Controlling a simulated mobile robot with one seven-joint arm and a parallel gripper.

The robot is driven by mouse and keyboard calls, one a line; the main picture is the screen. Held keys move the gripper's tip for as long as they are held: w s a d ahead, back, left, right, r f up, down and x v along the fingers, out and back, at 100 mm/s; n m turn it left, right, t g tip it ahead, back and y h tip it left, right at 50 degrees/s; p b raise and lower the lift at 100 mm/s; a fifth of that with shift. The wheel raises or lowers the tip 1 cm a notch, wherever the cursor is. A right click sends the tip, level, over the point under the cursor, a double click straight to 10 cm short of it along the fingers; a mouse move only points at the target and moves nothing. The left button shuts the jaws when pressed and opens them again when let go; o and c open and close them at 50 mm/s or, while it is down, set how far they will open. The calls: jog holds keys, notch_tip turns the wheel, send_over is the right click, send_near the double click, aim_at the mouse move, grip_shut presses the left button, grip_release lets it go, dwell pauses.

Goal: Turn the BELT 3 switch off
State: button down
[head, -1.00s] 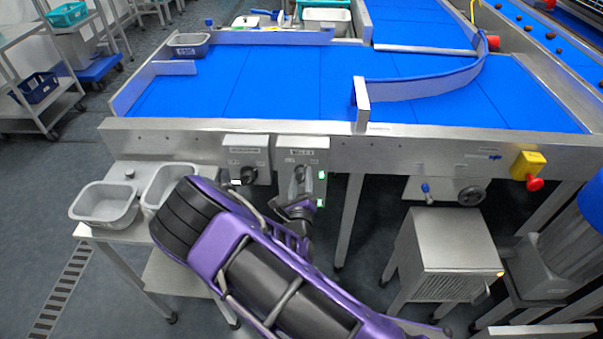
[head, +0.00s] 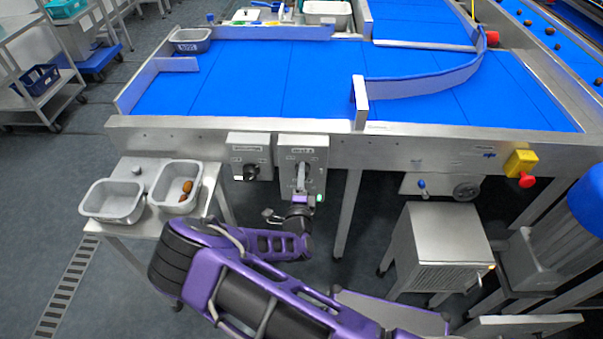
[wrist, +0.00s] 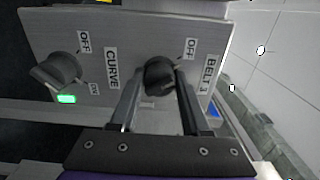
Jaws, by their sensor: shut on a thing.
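The BELT 3 switch is a black rotary knob (wrist: 160,77) on a grey panel, with an OFF label beside it. My gripper (wrist: 156,92) has a finger on each side of this knob and is shut on it. The small lamp by the BELT 3 knob shows no green in the wrist view. In the head view my gripper (head: 300,182) is at the right switch box (head: 316,155), hiding the knob. The CURVE knob (wrist: 57,70) shares the panel, and its lamp (wrist: 66,99) is lit green.
A second switch box (head: 249,143) with a black knob stands just left. A blue belt (head: 250,85) lies above. A side table (head: 165,222) with two metal trays is at lower left. A red stop button (head: 527,181) and a metal cabinet (head: 430,240) are to the right.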

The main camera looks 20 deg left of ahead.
jog(key=shift+n, duration=1.1)
jog(key=shift+d+f, duration=0.1)
jog(key=shift+c, duration=1.8)
grip_release()
jog(key=shift+s, duration=0.15)
jog(key=v, duration=1.7)
jog(key=shift+p, duration=0.35)
